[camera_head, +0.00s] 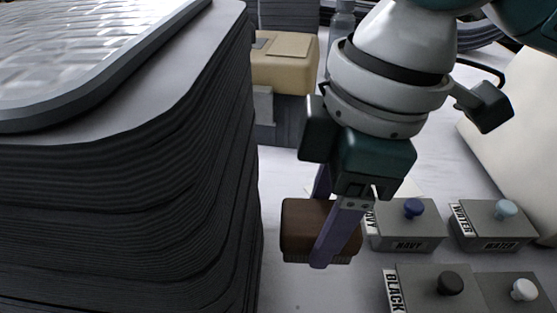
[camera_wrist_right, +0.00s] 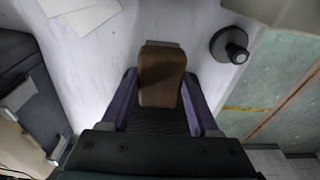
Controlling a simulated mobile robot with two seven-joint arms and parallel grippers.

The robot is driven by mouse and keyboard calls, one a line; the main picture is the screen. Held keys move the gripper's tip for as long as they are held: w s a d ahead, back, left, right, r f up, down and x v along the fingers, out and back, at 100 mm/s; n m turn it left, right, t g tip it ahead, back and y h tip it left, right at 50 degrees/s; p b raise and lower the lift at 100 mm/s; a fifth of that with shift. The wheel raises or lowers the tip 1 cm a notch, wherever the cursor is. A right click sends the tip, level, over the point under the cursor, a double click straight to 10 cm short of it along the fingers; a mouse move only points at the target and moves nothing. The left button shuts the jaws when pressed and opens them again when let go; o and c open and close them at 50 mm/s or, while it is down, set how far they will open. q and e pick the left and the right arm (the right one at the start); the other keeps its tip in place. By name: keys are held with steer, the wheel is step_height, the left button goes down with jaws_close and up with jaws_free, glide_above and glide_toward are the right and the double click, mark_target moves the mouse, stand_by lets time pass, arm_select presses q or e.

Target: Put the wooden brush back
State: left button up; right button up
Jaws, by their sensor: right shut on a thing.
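The wooden brush (camera_head: 299,222) is a brown block with dark bristles below it. It sits between the purple fingers of my right gripper (camera_head: 323,228), near the middle of the head view. In the right wrist view the brush (camera_wrist_right: 162,75) shows upright in the picture between the two fingers of the gripper (camera_wrist_right: 160,90), which are shut on it. The near finger covers part of the brush in the head view. I cannot tell whether its bristles touch the white table surface. My left gripper is in neither view.
A tall dark stack of layers (camera_head: 120,220) with a metal tray (camera_head: 100,84) on top fills the left. Grey knobbed lids labelled NAVY (camera_head: 385,228), WATER (camera_head: 478,226) and BLACK (camera_head: 420,290) stand at right. A tan-topped block (camera_head: 283,66) is behind. Bare white table (camera_head: 283,180) lies between.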

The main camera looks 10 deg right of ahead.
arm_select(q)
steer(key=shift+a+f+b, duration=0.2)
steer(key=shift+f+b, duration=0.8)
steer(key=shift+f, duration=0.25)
arm_select(e)
step_height(320, 180, down, 9)
steer(key=shift+w+r, duration=0.1)
steer(key=shift+r, duration=0.1)
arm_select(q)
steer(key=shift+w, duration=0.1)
arm_select(e)
steer(key=shift+r, duration=0.1)
steer(key=o, duration=1.2)
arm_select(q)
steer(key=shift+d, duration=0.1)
